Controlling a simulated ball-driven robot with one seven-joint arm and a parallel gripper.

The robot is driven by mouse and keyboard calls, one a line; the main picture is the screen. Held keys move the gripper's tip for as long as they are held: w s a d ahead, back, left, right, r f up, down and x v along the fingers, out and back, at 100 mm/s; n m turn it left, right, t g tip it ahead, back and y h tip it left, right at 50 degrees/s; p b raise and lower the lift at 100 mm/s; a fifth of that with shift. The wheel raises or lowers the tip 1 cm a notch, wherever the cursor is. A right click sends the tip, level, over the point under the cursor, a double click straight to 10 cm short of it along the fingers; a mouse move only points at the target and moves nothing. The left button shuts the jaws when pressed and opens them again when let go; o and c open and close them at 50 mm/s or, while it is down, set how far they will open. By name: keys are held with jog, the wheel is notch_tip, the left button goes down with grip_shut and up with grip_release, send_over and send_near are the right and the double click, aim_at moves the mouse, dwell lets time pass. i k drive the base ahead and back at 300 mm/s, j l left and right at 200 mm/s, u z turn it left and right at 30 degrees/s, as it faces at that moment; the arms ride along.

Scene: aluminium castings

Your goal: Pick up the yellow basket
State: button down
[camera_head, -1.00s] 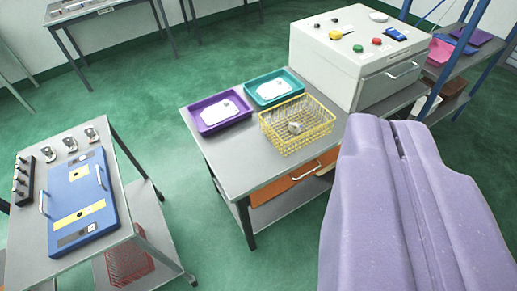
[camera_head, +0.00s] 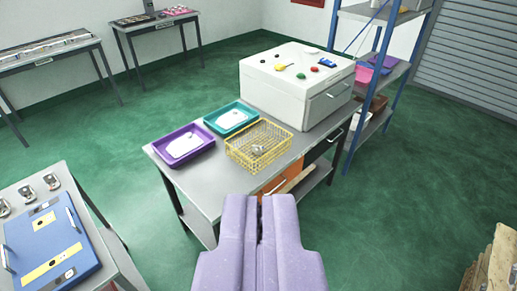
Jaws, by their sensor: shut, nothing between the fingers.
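The yellow basket (camera_head: 240,158) is a wire-mesh box with a small grey metal part (camera_head: 257,150) inside. It stands upright on the grey table (camera_head: 203,188), near the front edge and left of the white machine. My gripper (camera_head: 259,200) is lilac, with its two fingers shut together and nothing between them. In the picture it sits below the basket, apart from it and in front of the table.
A purple tray (camera_head: 165,153) and a teal tray (camera_head: 213,126) stand left of and behind the basket. The white machine (camera_head: 287,95) stands to the right. A blue-posted shelf (camera_head: 361,90) is farther right. A workbench with a blue panel (camera_head: 22,231) is lower left.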

aim_at(235, 150)
jog(key=i+l, duration=0.1)
jog(key=i, duration=0.35)
jog(key=i+l+u, duration=0.1)
jog(key=i, duration=0.35)
jog(key=i+l+u, duration=0.1)
jog(key=i, duration=0.35)
jog(key=i+l, duration=0.15)
jog(key=i, duration=0.3)
jog(key=i+l+u, duration=0.1)
jog(key=i, duration=0.35)
jog(key=i+l, duration=0.3)
jog(key=i, duration=0.15)
jog(key=j+u, duration=0.05)
